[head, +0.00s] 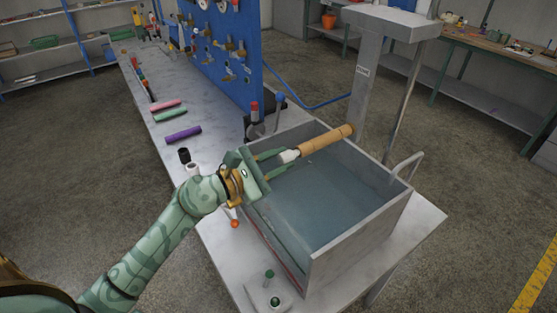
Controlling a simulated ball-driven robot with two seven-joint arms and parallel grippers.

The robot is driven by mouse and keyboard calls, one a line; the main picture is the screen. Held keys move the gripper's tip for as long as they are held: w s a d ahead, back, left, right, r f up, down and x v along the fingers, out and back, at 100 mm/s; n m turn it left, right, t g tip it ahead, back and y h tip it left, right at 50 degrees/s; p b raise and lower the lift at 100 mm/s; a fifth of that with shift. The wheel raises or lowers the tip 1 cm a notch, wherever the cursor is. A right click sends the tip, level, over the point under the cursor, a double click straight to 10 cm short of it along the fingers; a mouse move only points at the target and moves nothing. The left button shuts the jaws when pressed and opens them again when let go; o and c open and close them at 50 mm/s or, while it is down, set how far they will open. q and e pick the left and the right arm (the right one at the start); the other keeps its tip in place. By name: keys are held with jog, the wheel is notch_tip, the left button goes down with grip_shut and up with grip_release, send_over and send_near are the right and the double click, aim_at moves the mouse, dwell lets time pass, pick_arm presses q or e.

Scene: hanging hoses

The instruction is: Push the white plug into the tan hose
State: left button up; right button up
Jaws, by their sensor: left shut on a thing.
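My left gripper (284,156) reaches in from the left, over the grey open tank. Its green fingers are shut on the white plug (290,156). The tan hose (325,140) lies in line with the plug and runs up to the right, its far end in front of the grey post above the tank's back rim. The plug's far end meets the hose's near end; I cannot tell whether it is inside or only touching. My right gripper is not in view.
The tank (357,235) stands on a metal bench (425,225). Pink (165,105), green (169,115) and purple (183,135) hoses lie on the bench at the left. A blue tool panel (225,60) and a grey post (368,85) rise behind.

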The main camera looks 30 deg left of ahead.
pick_arm(q)
jog(key=shift+p+x, duration=0.3)
jog(key=shift+x, duration=0.5)
dwell(0.5)
jog(key=o, duration=1)
jog(key=shift+w+d, duration=0.1)
jog(key=shift+o, duration=0.2)
jog(key=b+v, duration=0.5)
jog(key=v, duration=1.1)
